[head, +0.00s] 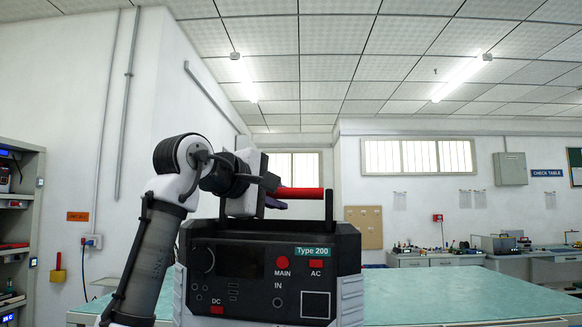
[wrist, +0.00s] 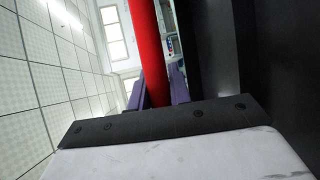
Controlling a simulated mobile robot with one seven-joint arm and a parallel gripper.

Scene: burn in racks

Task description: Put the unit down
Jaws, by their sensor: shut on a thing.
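The unit (head: 262,274) is a black box with light grey corners and a "Type 200" label, a red MAIN button and a dark screen. It hangs upright in front of me in the head view. Its red top handle (head: 299,193) runs between black posts. My gripper (head: 276,199) is at the left part of the handle, its purple fingers partly hidden. In the wrist view the fingers (wrist: 158,92) sit on both sides of the red bar (wrist: 149,50), shut on it. The unit's underside is out of view.
A wide green-topped table (head: 450,296) stretches behind and to the right of the unit, with its visible top bare. A rack (head: 20,235) with shelved equipment stands at the far left. A bench (head: 430,261) with tools and instruments lines the back wall.

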